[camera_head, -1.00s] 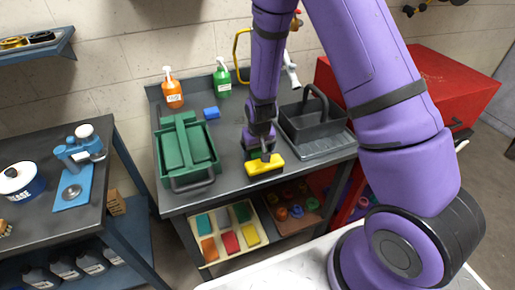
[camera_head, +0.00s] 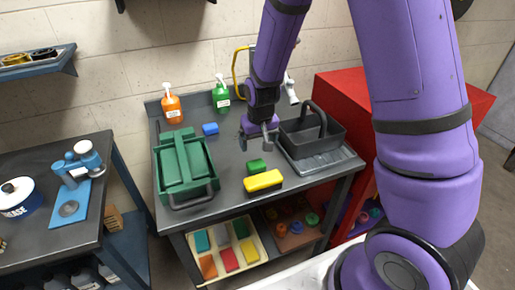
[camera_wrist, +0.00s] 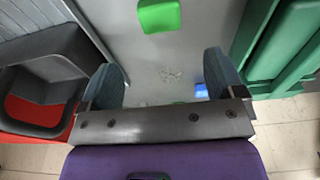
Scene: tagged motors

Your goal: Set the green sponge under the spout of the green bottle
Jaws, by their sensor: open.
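The green sponge (camera_head: 257,166) lies on the grey workbench top, just behind the yellow sponge (camera_head: 263,181). It also shows at the top edge of the wrist view (camera_wrist: 160,16). The green bottle (camera_head: 221,97), with a white pump spout, stands at the bench's back edge near the wall. The bench surface under its spout looks bare. My gripper (camera_head: 258,141) is open and empty above the bench, behind the green sponge and apart from it. Its two fingers (camera_wrist: 162,80) stand wide apart in the wrist view with nothing between them.
A blue sponge (camera_head: 210,129) lies near the bottles, beside an orange bottle (camera_head: 172,106). A green toolbox (camera_head: 185,190) fills the bench's left. A dark caddy (camera_head: 318,142) on a grey tray takes the right.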

